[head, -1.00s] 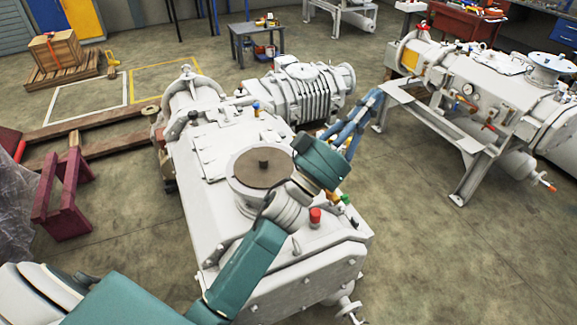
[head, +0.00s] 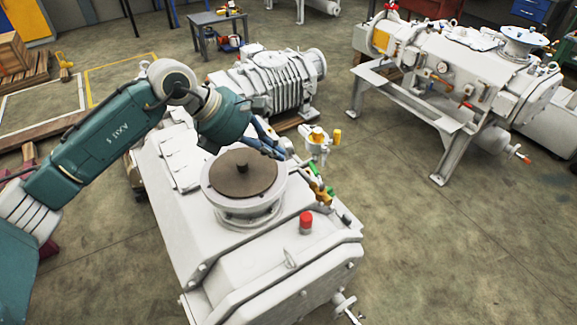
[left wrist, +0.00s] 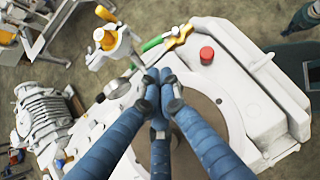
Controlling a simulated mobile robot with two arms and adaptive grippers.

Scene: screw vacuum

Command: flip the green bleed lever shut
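The green bleed lever (head: 315,169) sits on a brass-coloured valve (head: 323,190) at the pump's right edge, behind the red cap. In the left wrist view, the green lever (left wrist: 153,43) sticks out to the left of the brass valve (left wrist: 178,37). My left gripper (head: 280,152) is above the pump, just left of the lever and apart from it. In the left wrist view, its blue fingers (left wrist: 159,77) are drawn together at the tips, with nothing seen between them. My right gripper is not in view.
A round port with a brown cover (head: 243,174) is below my left gripper. A red cap (head: 306,222) stands in front of the valve. A white fitting with yellow knobs (head: 318,142) stands behind the lever. Open floor lies to the pump's right.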

